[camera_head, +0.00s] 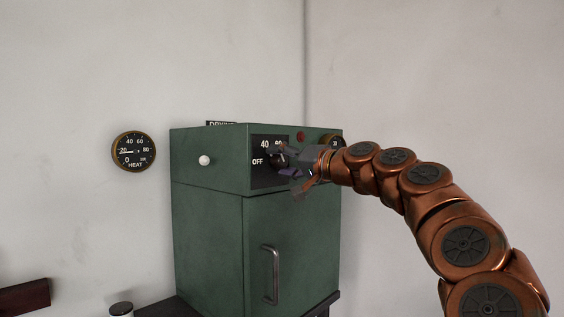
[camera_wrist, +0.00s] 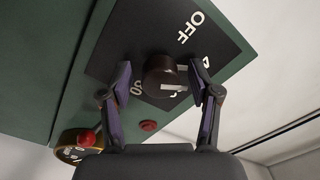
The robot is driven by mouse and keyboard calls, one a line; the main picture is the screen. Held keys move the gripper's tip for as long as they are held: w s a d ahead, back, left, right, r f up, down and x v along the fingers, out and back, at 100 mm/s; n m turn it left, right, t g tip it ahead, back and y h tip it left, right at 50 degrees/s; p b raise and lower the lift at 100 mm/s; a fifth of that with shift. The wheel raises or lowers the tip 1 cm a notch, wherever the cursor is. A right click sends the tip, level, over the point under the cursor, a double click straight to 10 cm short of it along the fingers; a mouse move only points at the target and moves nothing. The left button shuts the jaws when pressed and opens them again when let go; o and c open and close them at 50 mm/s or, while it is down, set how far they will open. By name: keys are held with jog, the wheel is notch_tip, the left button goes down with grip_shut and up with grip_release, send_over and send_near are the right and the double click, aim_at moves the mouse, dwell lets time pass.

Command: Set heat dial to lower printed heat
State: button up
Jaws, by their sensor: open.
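The heat dial is a dark round knob (camera_wrist: 160,72) on a black panel (camera_wrist: 118,38) of a green cabinet (camera_head: 207,235). In the head view the panel (camera_head: 257,178) shows OFF, 40 and part of another number. The wrist view shows OFF clearly; the other numbers are partly covered. A pale mark shows on the knob's lower right. My gripper (camera_wrist: 159,78) is open, with one finger on each side of the knob. I cannot tell whether the fingers touch it. In the head view my gripper (camera_head: 290,172) hides most of the knob.
A round HEAT gauge (camera_head: 134,151) hangs on the left wall, its needle near 20. A white knob (camera_head: 204,160) sits on the cabinet's left face. A red lamp (camera_wrist: 148,125) is near the panel. The door handle (camera_head: 268,275) sticks out below.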

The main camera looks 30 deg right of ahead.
jog(key=v, duration=1.2)
dwell(0.4)
jog(key=w+a+f+n+g+y+p, duration=0.1)
jog(key=a+f+n+g, duration=0.15)
jog(key=a, duration=0.65)
jog(key=w+a+f+n+g+y+p, duration=0.1)
jog(key=a+f+n+g+p, duration=0.2)
jog(key=a, duration=0.6)
jog(key=s+a+f+g, duration=0.4)
jog(key=a+f, duration=0.6)
jog(key=f, duration=0.1)
jog(key=s+a+f+n+g+h+p, duration=0.1)
jog(key=s+a+f+g+h+p, duration=0.15)
jog(key=s+f, duration=0.35)
jog(key=s+a+f+n+g+h+p, duration=0.1)
jog(key=s+f+g, duration=0.2)
jog(key=s+f, duration=0.35)
jog(key=s+d+f+g+h+p, duration=0.2)
jog(key=s+d+f+g+h, duration=0.1)
jog(key=s+f, duration=0.6)
jog(key=s+d+g, duration=0.1)
jog(key=s, duration=0.2)
jog(key=shift+d+f, duration=0.2)
jog(key=shift+f, duration=0.1)
